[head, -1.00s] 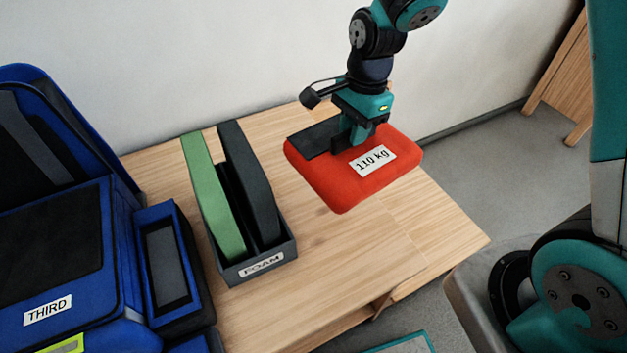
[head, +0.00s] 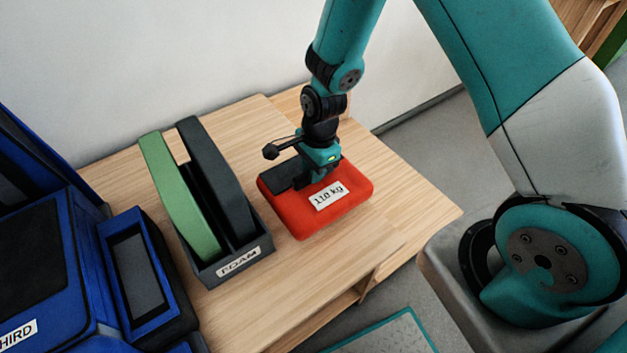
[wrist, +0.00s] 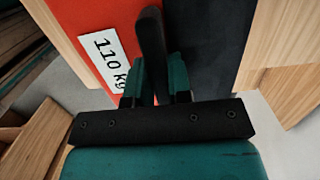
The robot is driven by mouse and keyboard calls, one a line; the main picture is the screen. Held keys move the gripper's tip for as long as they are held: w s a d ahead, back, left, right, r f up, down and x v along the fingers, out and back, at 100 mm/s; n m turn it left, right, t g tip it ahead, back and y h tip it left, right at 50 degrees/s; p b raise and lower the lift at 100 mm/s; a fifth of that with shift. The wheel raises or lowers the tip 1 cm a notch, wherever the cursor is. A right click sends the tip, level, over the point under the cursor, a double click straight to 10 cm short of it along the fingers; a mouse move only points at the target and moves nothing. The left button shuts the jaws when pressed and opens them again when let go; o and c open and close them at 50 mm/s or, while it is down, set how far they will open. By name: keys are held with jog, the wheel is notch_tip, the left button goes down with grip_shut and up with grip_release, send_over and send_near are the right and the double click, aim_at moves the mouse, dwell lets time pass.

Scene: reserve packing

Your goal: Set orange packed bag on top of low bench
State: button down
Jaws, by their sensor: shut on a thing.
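The orange packed bag (head: 300,215) is a flat, red-orange block with a "110 kg" label and a dark strip along one side. In the head view it is level, at or just above the low bench (head: 400,205); I cannot tell whether it touches the wood. My gripper (head: 318,178) comes down from above and is shut on the bag's dark handle. In the wrist view my gripper (wrist: 157,92) has a dark upright bar between its fingers, with the orange surface (wrist: 75,18) and label to the left.
A grey box marked "FOAM" (head: 238,262) with a green and a dark foam slab stands on the bench left of the bag. Blue cases (head: 40,270), one labelled "THIRD", stand farther left. Bare wood lies right and in front of the bag. A wall is behind.

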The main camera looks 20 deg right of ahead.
jog(key=shift+f, duration=2.05)
jog(key=shift+f, duration=0.1)
jog(key=c, duration=1.1)
grip_release()
jog(key=shift+o, duration=0.2)
